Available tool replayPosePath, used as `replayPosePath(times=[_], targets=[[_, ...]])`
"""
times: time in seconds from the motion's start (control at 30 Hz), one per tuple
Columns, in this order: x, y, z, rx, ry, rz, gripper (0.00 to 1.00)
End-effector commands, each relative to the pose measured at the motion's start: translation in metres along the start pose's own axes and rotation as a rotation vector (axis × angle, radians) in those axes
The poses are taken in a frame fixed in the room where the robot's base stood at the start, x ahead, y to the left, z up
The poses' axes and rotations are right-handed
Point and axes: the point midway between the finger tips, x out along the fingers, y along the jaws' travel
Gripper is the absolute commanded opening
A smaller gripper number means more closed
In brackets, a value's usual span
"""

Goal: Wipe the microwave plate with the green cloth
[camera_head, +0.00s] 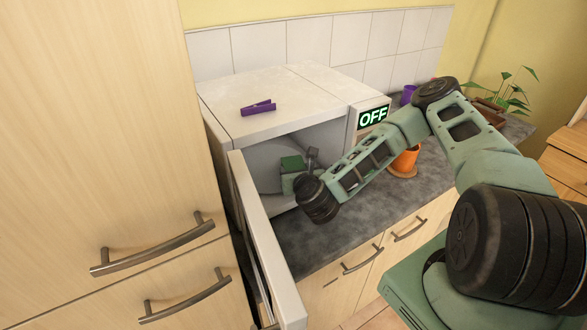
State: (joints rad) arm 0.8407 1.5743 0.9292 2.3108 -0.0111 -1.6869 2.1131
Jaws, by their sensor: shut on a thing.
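The white microwave (285,100) stands on the counter with its door (262,235) swung open toward me. My gripper (292,176) is inside its opening, shut on what looks like the green cloth (292,163), a small dark green patch. My wrist and the shadow inside hide much of the fingers. A grey rounded surface (258,168) behind and left of the gripper may be the microwave plate. I cannot tell if the cloth touches it.
A purple clothespin (258,107) lies on top of the microwave. A sign reading OFF (373,117) is on its right front. An orange pot (405,160) stands on the grey counter (310,240) right of it. Tall wooden cabinets (95,120) close off the left.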

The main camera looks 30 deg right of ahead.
Motion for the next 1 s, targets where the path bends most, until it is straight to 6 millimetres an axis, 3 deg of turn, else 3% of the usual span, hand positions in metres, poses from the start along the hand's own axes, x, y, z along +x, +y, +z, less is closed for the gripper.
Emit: replayPosePath(times=[1.0], targets=[[-0.107, -0.036, -0.033, 0.0, 0.003, 0.0, 0.4]])
